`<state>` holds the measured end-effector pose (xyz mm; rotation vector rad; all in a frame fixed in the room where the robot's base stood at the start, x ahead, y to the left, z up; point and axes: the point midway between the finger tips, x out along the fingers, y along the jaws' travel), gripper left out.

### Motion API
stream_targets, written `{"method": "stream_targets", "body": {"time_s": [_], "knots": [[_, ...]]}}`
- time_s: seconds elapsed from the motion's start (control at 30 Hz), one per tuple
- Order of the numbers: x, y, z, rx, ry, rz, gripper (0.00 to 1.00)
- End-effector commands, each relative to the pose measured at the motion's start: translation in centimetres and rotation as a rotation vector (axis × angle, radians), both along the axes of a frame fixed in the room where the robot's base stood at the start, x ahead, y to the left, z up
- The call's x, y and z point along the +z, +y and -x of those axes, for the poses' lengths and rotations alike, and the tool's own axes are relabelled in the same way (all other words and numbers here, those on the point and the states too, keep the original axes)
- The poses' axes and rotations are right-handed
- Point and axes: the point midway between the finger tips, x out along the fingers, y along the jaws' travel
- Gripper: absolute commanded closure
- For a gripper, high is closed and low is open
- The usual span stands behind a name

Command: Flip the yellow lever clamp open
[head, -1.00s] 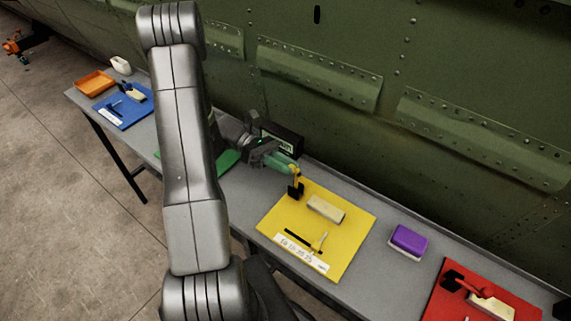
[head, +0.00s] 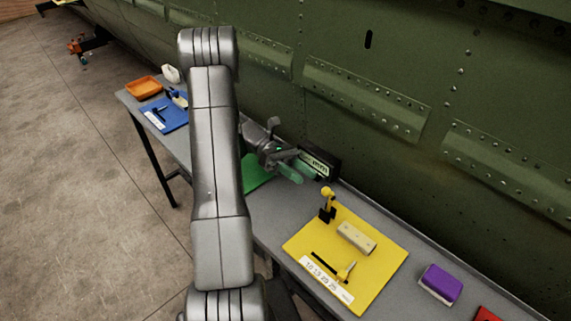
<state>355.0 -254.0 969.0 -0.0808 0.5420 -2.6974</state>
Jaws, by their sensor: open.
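The yellow lever clamp (head: 327,204) stands at the back left corner of the yellow mat (head: 374,275). Its black base sits low, and its yellow lever points up with a rounded end on top. My gripper (head: 307,178) has green fingers and is open and empty. It is up and to the left of the clamp in the head view, with a visible gap between the fingertips and the lever.
A beige block (head: 357,238) and a small yellow-handled tool (head: 346,271) lie on the yellow mat. A black display box (head: 320,162) stands behind my gripper. A purple-topped block (head: 441,283) is to the right. The green riveted fuselage wall (head: 440,60) borders the bench's back.

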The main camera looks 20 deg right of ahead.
Motion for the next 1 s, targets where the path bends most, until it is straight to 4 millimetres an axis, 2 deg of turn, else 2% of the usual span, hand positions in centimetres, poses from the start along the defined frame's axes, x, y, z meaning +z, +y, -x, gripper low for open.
{"method": "stream_targets", "body": {"time_s": [0.03, 0.2, 0.6, 1.0], "knots": [[-0.4, 0.5, -1.4, 0.004, -0.004, 0.002, 0.57], [0.7, 1.9, -4.7, 0.002, 0.001, -0.001, 0.57], [0.5, 2.7, -6.4, 0.001, 0.001, -0.001, 0.57], [0.1, 2.8, -6.8, 0.001, 0.0, 0.0, 0.57]]}}
